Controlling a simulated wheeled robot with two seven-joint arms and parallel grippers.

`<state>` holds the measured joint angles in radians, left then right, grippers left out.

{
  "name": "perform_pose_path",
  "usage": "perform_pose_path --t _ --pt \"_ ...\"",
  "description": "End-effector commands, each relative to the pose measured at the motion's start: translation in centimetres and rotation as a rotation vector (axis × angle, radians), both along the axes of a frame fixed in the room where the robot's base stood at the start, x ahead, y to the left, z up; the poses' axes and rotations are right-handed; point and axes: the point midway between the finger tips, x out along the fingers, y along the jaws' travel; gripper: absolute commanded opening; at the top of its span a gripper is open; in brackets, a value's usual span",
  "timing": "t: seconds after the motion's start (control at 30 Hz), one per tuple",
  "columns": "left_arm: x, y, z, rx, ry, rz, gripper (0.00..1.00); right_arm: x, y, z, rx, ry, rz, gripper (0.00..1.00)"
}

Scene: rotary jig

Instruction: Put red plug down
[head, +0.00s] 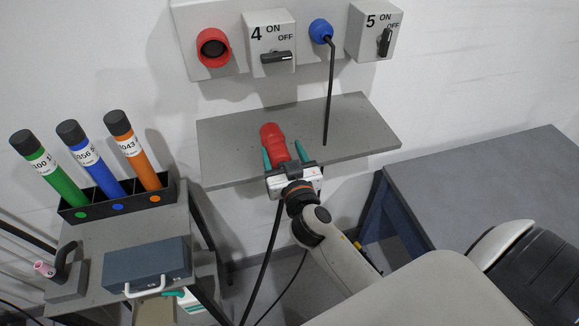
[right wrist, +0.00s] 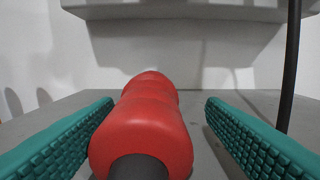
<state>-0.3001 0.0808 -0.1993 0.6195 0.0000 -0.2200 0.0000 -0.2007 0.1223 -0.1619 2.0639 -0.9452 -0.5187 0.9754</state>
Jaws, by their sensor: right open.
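The red plug (head: 273,140) lies on the grey shelf (head: 228,150) below the wall sockets, its length pointing toward the wall. My right gripper (head: 286,156) is open around it, with one green finger on each side. In the right wrist view the red plug (right wrist: 146,122) sits between the two fingers, close to the left one and with a clear gap to the right one. Whether the left finger touches it I cannot tell. My left gripper is not in view.
Above the shelf are an empty red socket (head: 212,48), switch box 4 (head: 270,32), a blue plug (head: 320,31) with a hanging black cable, and switch box 5 (head: 374,28). A rack of coloured tubes (head: 116,201) stands at left. A bare grey table (head: 500,190) is at right.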

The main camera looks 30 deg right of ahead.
Motion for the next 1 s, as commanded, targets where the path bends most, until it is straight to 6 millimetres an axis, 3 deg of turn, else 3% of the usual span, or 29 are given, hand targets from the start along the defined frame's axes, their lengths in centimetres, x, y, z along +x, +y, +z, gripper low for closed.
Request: perform_pose_path --t 0.5,0.7,1.0 --pt "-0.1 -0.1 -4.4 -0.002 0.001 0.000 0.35 -9.8 2.3 -0.4 0.004 0.002 -0.001 0.65" --pt "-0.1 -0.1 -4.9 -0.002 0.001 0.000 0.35 -11.4 2.7 -0.1 0.002 0.000 -0.001 0.65" --pt "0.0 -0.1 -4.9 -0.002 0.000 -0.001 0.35 -11.5 2.8 -0.2 -0.001 0.006 0.002 0.65"
